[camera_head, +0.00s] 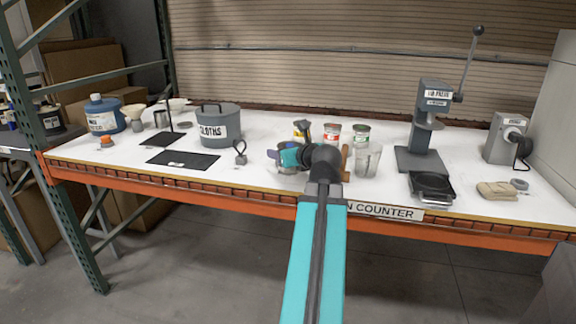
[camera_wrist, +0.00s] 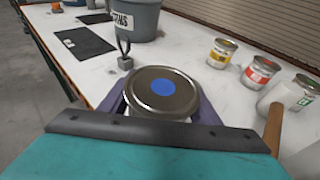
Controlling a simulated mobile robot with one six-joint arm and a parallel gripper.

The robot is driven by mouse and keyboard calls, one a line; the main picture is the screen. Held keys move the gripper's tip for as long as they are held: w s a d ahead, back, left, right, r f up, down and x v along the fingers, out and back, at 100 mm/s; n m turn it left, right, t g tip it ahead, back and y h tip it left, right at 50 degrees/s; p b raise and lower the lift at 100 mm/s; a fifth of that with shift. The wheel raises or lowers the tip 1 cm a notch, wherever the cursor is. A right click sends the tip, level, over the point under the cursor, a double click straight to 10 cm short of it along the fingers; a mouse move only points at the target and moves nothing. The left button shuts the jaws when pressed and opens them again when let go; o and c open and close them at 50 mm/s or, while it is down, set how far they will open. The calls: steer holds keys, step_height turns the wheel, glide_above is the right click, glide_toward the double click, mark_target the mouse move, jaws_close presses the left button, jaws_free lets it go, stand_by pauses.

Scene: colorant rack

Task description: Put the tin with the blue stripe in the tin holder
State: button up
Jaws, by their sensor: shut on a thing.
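My gripper (camera_head: 284,155) has its purple fingers shut around a metal tin with a blue dot on its lid (camera_wrist: 163,88). The tin looks upright. Its side, where a stripe would be, is mostly hidden by my gripper in the wrist view. In the head view my gripper is over the front middle of the white counter, and I cannot tell whether the tin touches the counter. I cannot tell for certain which thing is the tin holder.
Tins with yellow (camera_wrist: 221,53), red (camera_wrist: 260,72) and green (camera_wrist: 300,95) labels stand behind to the right. A clear cup (camera_head: 368,161) is right of my gripper. A press (camera_head: 420,135) stands farther right. A grey pot (camera_head: 218,125) and black mat (camera_head: 184,159) are left.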

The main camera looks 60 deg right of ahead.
steer(key=w+a+n+t+y, duration=0.1)
steer(key=w+a+n+y, duration=0.1)
steer(key=w+a, duration=0.2)
steer(key=shift+w+a+r, duration=0.2)
steer(key=shift+w+a, duration=0.1)
steer(key=shift+w, duration=0.25)
steer(key=shift+d+r+p, duration=0.15)
steer(key=shift+d+p, duration=0.05)
steer(key=shift+p, duration=0.95)
steer(key=d+p, duration=0.1)
steer(key=p, duration=0.3)
steer(key=shift+w, duration=0.2)
steer(key=d+p, duration=0.1)
steer(key=p, duration=0.6)
steer(key=shift+d, duration=0.15)
steer(key=shift+w+d+f, duration=0.1)
steer(key=shift+d+f, duration=0.1)
steer(key=shift+d, duration=0.45)
steer(key=shift+w+d+f, duration=0.1)
steer(key=shift+d+f, duration=0.05)
steer(key=shift+d, duration=0.45)
steer(key=shift+w+d+f+p, duration=0.15)
steer(key=shift+w+d+p, duration=0.1)
steer(key=shift+d, duration=1.4)
steer(key=shift+w+d+f+p, duration=0.2)
steer(key=shift+d+p, duration=0.05)
steer(key=shift+d, duration=1.35)
steer(key=shift+w+d+f+p, duration=0.15)
steer(key=shift+w+d+p, duration=0.1)
steer(key=shift+d, duration=1.4)
